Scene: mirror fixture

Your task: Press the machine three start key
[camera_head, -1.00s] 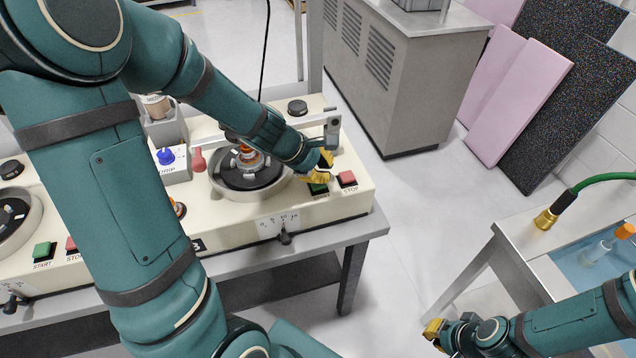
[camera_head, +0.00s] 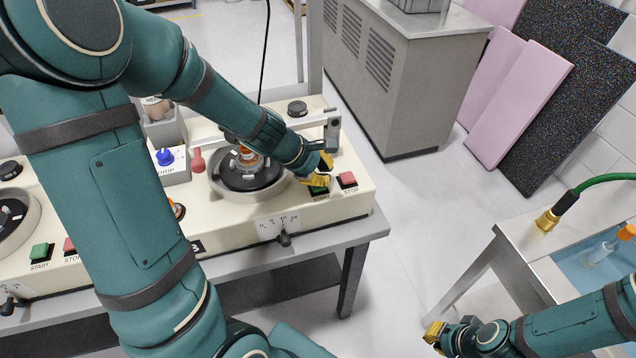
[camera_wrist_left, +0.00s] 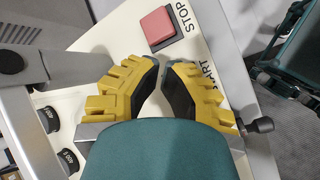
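Machine three (camera_head: 225,236) is the cream bench unit with a "3" on its front, in the head view. Its green start key (camera_head: 318,191) is partly covered by my left gripper (camera_head: 315,181). The yellow fingertips are right at the key; I cannot tell whether they touch it. In the left wrist view the fingertips (camera_wrist_left: 163,66) are together with nothing seen between them. The "START" lettering shows beside the right finger there, and the green key is hidden. My right gripper (camera_head: 434,334) is low at the right, away from the machine; its opening is unclear.
The red stop key (camera_head: 347,180) is just right of the start key, and shows in the wrist view (camera_wrist_left: 157,27). A round bowl with a spindle (camera_head: 248,172) lies left of my gripper. Another station's green start key (camera_head: 41,252) is at far left. A sink bench (camera_head: 530,250) stands right.

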